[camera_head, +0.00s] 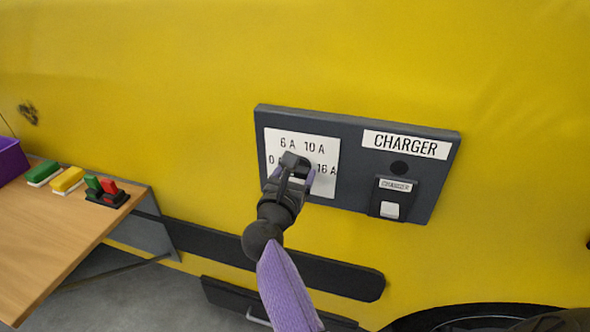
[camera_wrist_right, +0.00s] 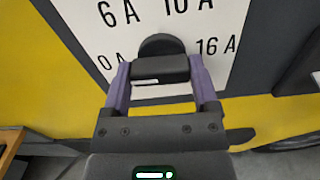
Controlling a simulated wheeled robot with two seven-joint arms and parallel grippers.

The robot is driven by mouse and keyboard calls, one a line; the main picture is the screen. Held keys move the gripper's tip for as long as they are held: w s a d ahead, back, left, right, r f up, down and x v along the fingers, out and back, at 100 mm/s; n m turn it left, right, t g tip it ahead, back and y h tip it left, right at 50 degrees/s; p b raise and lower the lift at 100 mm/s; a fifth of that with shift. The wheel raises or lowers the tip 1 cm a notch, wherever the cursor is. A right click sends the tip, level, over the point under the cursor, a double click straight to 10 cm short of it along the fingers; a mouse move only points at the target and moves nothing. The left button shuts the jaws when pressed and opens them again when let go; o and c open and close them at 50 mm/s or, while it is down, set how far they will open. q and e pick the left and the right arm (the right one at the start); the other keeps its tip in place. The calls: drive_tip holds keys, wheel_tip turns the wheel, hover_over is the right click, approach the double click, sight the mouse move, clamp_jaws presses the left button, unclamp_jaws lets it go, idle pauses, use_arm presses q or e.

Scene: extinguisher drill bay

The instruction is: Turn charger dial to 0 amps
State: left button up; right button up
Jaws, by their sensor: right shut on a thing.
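The charger panel (camera_head: 350,125) is a dark grey plate on the yellow wall, with a white dial card (camera_head: 328,148) marked 0 A, 6 A, 10 A and 16 A. My right gripper (camera_head: 298,168) is at this card and hides most of the dial. In the right wrist view, its purple fingers (camera_wrist_right: 161,78) are shut on the dark bar of the dial (camera_wrist_right: 160,68). A round dark part of the dial shows behind the bar. A short white line lies on the bar's left half, on the 0 A side. My left gripper is not in view.
A white switch (camera_head: 390,209) under a small CHARGER label sits on the panel's right. A wooden table (camera_head: 60,225) at the left holds a green block (camera_head: 43,172), a yellow block (camera_head: 67,179) and a red-and-green piece (camera_head: 108,191). A purple bin (camera_head: 10,160) is at the edge.

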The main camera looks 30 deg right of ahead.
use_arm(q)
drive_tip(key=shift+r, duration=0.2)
use_arm(e)
drive_tip(key=shift+n, duration=0.5)
drive_tip(key=o, duration=1.1)
drive_tip(key=shift+a+f, duration=0.1)
drive_tip(key=shift+a, duration=0.05)
